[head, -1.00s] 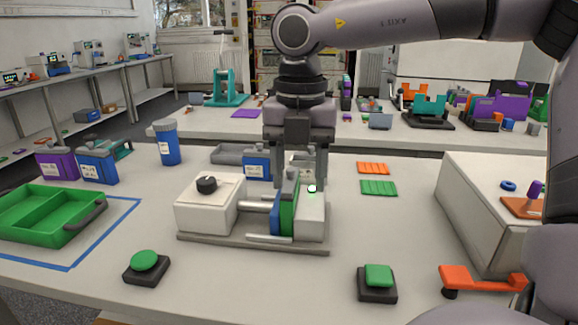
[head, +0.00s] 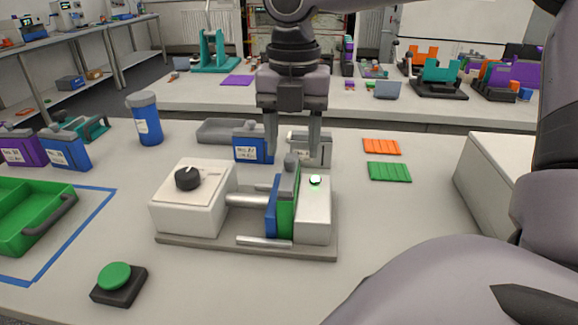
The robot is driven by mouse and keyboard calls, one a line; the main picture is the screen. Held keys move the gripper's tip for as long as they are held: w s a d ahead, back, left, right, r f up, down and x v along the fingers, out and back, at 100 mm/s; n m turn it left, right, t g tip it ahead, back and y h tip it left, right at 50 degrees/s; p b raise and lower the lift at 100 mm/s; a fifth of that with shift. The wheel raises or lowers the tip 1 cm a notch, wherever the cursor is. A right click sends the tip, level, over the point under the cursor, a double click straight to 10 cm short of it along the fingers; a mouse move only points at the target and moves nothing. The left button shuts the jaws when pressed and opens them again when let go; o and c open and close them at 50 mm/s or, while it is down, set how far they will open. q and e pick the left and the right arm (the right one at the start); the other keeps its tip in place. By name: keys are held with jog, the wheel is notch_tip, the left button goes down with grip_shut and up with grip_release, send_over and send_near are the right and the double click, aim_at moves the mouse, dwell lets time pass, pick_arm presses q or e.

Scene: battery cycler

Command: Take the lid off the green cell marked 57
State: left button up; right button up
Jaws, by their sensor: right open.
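The green cell (head: 287,214) stands upright in the white clamping fixture, between a blue plate (head: 271,212) on its left and a white block (head: 314,213) on its right. My right gripper (head: 293,152) hangs pointing down over the fixture, open, with one finger on each side of the cap in the picture. Whether the fingers touch anything is unclear; no lid shows between them. My left gripper is not in view.
The fixture's white box with a black knob (head: 188,178) is left of the cell. A green tray (head: 25,222) is far left, a green button (head: 114,276) front left. Orange (head: 381,147) and green (head: 389,172) slatted mats lie right.

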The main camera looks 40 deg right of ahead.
aim_at(288, 174)
jog(key=f, duration=0.5)
jog(key=shift+w, duration=0.4)
jog(key=shift+a, duration=0.1)
grip_shut()
